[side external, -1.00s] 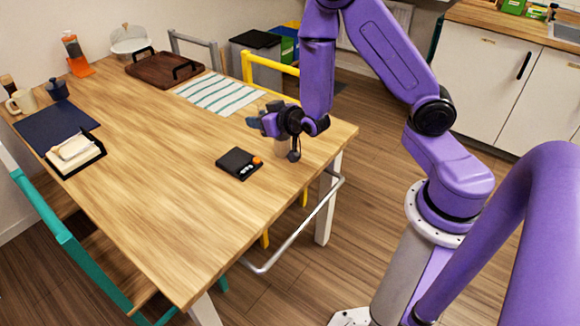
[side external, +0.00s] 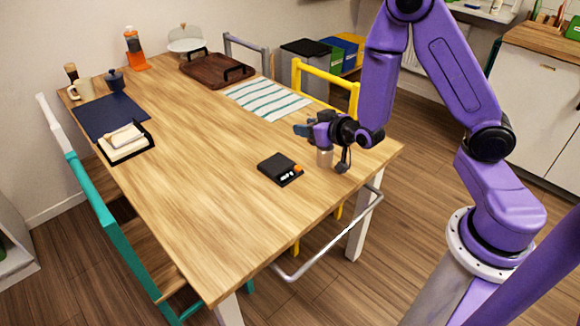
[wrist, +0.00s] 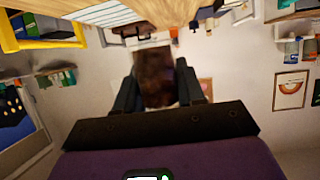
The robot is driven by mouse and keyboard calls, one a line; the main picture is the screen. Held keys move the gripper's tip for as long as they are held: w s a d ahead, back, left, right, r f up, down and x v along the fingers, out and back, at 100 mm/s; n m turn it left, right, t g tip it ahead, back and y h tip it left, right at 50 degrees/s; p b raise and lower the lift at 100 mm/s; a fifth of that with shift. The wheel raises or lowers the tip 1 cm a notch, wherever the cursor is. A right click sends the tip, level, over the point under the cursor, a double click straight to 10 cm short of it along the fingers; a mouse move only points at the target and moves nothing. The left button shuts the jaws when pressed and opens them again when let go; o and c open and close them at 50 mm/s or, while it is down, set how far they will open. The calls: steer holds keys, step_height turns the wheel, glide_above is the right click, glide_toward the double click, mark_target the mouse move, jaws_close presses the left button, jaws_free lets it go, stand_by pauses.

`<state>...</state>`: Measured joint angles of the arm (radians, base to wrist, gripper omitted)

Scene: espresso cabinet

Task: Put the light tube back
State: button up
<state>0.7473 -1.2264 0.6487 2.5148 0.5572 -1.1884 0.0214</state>
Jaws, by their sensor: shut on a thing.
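My gripper (side external: 303,130) is above the near right end of the wooden table and points left. In the wrist view, my gripper (wrist: 157,88) is shut on a brown, see-through, tube-like thing (wrist: 155,72) that sits between the two dark fingers. It looks like the tube, but it is blurred, and I cannot tell whether it is the light one. In the side view the fingers hide most of it. A small pale cylinder (side external: 325,157) shows just below my gripper; I cannot tell whether it stands on the table. No holder for the tube is clearly recognisable.
A black scale (side external: 280,169) lies on the table (side external: 205,180), left of and below my gripper. A striped cloth (side external: 266,98), a brown tray (side external: 216,71) and an orange stand (side external: 136,50) are farther back. The table's middle is clear.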

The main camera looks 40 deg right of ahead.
steer(key=shift+w+d+f+m+g+h, duration=0.2)
steer(key=shift+w+f+m+g+h, duration=0.1)
steer(key=shift+f+m+h, duration=0.55)
steer(key=shift+w+d+f+m+g+h, duration=0.2)
steer(key=shift+d+f+m+g+h, duration=0.1)
steer(key=shift+f+m+h, duration=0.55)
steer(key=shift+w+d+f+m+g+h, duration=0.15)
steer(key=shift+w+f+m+g+h, duration=0.15)
steer(key=shift+f+m+h, duration=0.45)
steer(key=shift+r+h, duration=0.1)
steer(key=shift+h, duration=0.25)
steer(key=w+f, duration=0.3)
steer(key=w, duration=0.1)
steer(key=w+f, duration=0.2)
steer(key=w, duration=0.2)
steer(key=w+f, duration=0.3)
steer(key=w, duration=0.1)
steer(key=shift+w+d+f, duration=0.25)
steer(key=shift+w+f, duration=0.05)
steer(key=shift+w, duration=0.1)
steer(key=shift+w+f, duration=0.25)
steer(key=shift+f, duration=0.5)
steer(key=shift+w+f, duration=0.25)
steer(key=shift+f, duration=1)
